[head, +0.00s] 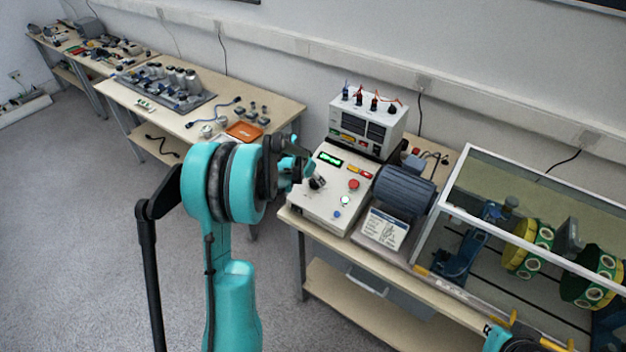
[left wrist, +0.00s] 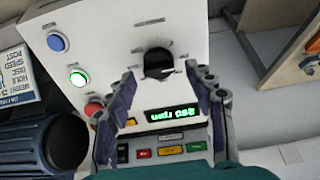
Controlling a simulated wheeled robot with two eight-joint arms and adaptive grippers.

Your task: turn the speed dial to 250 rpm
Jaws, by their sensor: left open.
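The speed dial, a black knob (head: 317,183), sits on the sloped white control panel (head: 322,205). It also shows in the left wrist view (left wrist: 157,62), just beyond and between my fingertips. The green display (head: 330,159) is lit; in the left wrist view the display (left wrist: 171,113) is upside down and appears to read 250 rpm. My left gripper (head: 299,163) is above and beside the dial in the head view. Its two fingers (left wrist: 165,78) are spread and hold nothing; I see no clear contact with the knob.
A red button (head: 353,184), a lit green button (head: 345,200) and a blue button (head: 337,213) are on the panel. A power supply (head: 367,125) stands behind, a motor (head: 403,190) to the right. A framed guard (head: 480,190) covers the rig further right.

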